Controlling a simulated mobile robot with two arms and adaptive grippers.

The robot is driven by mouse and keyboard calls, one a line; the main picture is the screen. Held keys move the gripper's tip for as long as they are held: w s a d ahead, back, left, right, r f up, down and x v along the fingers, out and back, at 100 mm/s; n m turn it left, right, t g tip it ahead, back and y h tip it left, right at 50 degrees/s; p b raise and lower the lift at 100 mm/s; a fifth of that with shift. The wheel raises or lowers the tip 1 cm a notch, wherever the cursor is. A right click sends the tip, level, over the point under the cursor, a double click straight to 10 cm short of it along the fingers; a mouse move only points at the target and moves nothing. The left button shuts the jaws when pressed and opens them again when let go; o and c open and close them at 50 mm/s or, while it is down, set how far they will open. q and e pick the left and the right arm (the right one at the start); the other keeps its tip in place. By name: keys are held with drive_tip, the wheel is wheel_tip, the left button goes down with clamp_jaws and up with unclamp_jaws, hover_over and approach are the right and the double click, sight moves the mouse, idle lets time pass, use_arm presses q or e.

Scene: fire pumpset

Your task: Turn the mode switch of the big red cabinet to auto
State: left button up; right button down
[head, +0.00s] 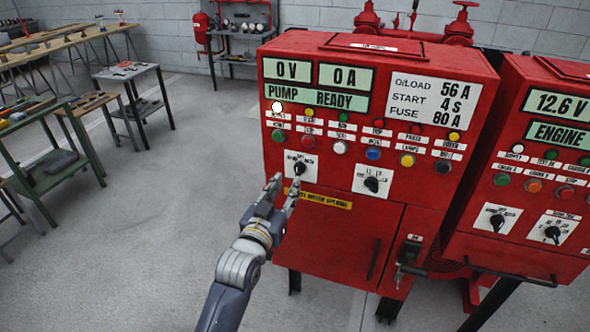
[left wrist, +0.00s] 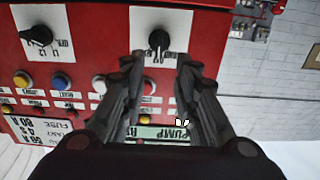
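The big red cabinet (head: 330,215) stands right of centre in the head view. On its front, a black rotary knob on a white plate (head: 300,167), likely the mode switch, sits at the left. In the upside-down left wrist view this knob (left wrist: 159,41) is ahead between the fingers, its narrow part pointing down in the picture. Its labels are too small to read. My left gripper (head: 285,184) is open and empty, just below and left of the knob in the head view. Its fingers (left wrist: 161,68) appear apart from the knob. My right gripper is not in view.
A second black knob (head: 372,184) with L1, L2, L3 marks sits beside it. Coloured buttons and lamps lie above the knobs. Another red cabinet (head: 530,150) stands to the right. Workbenches (head: 60,45) are at the left; the floor (head: 150,240) between is clear.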

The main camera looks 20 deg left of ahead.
sight(297, 169)
use_arm(q)
drive_tip(key=shift+w+d+p, duration=0.2)
drive_tip(key=shift+w+p, duration=0.4)
drive_tip(key=shift+w, duration=2.85)
clamp_jaws()
